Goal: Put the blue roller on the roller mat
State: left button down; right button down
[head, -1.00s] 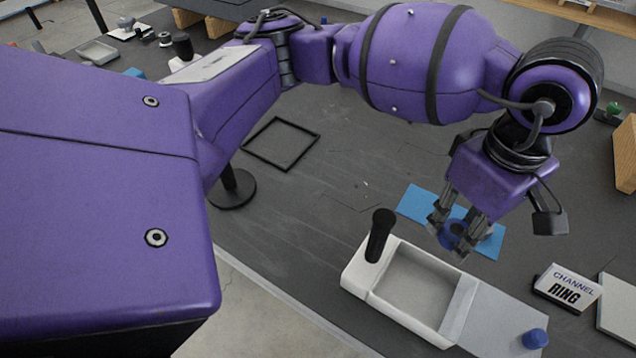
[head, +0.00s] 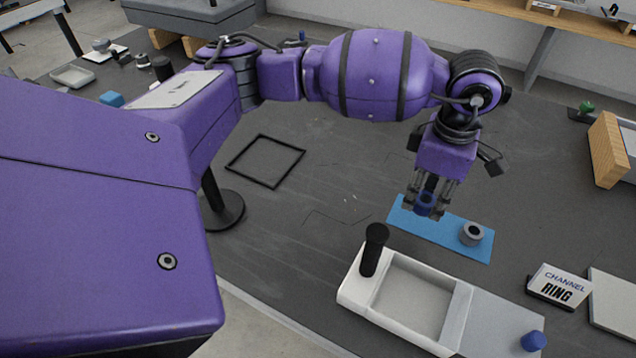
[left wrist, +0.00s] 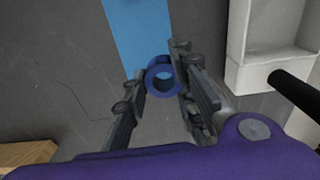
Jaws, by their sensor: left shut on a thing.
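My left gripper (head: 427,201) is shut on the blue roller (head: 424,204), a short ring-like cylinder with a hole through it. It holds the roller over the left end of the blue roller mat (head: 452,236); the exact height above the mat is hard to tell. In the left wrist view the roller (left wrist: 161,79) sits between the two fingers, with the mat (left wrist: 138,30) running away beyond it. A grey roller (head: 471,234) stands on the right part of the mat. My right gripper is not in view.
A white tray (head: 362,299) with a black upright handle (head: 374,250) stands in front of the mat. A blue knob (head: 533,341) and a sign reading "CHANNEL RING" (head: 560,286) are to the right. A black square frame (head: 264,161) lies left. The table between is clear.

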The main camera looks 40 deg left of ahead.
aim_at(414, 214)
pick_arm(q)
jog(key=w+f, duration=0.1)
jog(key=w+a+f, duration=0.1)
jog(key=shift+a+f, duration=0.15)
jog(key=shift+f, duration=0.25)
jog(key=shift+w+a+f, duration=0.1)
jog(key=shift+w+f, duration=0.05)
jog(key=shift+f, duration=1.55)
jog(key=shift+f, duration=0.1)
jog(key=c, duration=1.5)
grip_release()
jog(key=shift+o, duration=0.2)
notch_tip(414, 214, up, 12)
jog(key=shift+r, duration=0.2)
